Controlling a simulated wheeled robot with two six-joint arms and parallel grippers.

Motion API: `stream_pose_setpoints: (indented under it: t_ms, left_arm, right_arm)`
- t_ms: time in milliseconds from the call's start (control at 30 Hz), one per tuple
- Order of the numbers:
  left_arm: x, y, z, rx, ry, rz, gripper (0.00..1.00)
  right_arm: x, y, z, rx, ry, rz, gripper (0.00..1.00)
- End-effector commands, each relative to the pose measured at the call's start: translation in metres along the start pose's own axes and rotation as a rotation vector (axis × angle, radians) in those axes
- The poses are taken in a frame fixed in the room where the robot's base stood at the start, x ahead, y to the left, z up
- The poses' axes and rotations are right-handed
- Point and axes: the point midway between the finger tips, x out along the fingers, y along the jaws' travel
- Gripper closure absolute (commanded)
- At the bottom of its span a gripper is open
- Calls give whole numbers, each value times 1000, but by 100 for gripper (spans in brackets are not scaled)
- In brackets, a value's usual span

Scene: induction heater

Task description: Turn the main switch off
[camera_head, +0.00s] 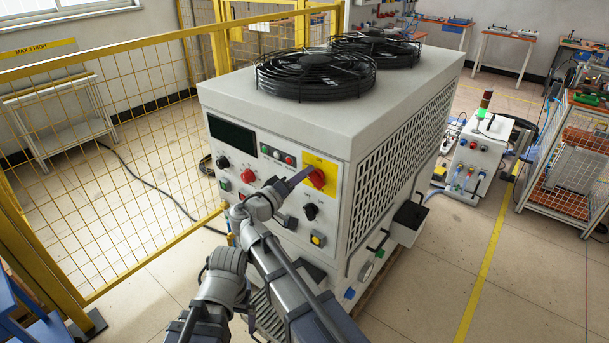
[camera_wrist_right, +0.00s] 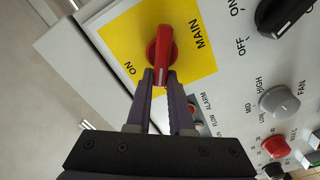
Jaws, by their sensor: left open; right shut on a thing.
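The main switch is a red knob (camera_head: 317,178) on a yellow plate (camera_head: 327,163) at the front upper right of the heater. In the right wrist view the red knob (camera_wrist_right: 160,50) carries a white line at its lower end, with "ON" printed at its lower left and "MAIN" at its right. My right gripper (camera_head: 300,179) is shut on the lower end of the knob's handle, its purple fingers (camera_wrist_right: 161,78) on either side. My left gripper (camera_head: 192,322) is low at the bottom edge, away from the panel; its fingers are hard to make out.
The panel also has a black knob (camera_head: 310,211), a grey fan knob (camera_wrist_right: 280,103) and several buttons. Black fans (camera_head: 315,74) sit on top of the heater. A yellow mesh fence (camera_head: 110,180) stands at the left. Open floor lies at the right, with a cart (camera_head: 478,155) further back.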

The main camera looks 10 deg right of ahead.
Motion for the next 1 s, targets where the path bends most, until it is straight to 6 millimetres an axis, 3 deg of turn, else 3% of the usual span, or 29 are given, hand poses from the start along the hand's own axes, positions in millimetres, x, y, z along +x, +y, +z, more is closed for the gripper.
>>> stream_pose_setpoints:
  t_ms: [600,633,900,1000]
  left_arm:
    - [1,0,0,0,0,0,5]
    - [1,0,0,0,0,0,5]
    - [1,0,0,0,0,0,5]
    - [1,0,0,0,0,0,5]
  right_arm:
    - [-1,-2,1,-37,-2,-3,100]
    - [-1,-2,1,-36,-2,-3,79]
    - [0,-1,0,-37,-1,-1,50]
    - [0,-1,0,-37,-1,-1,50]
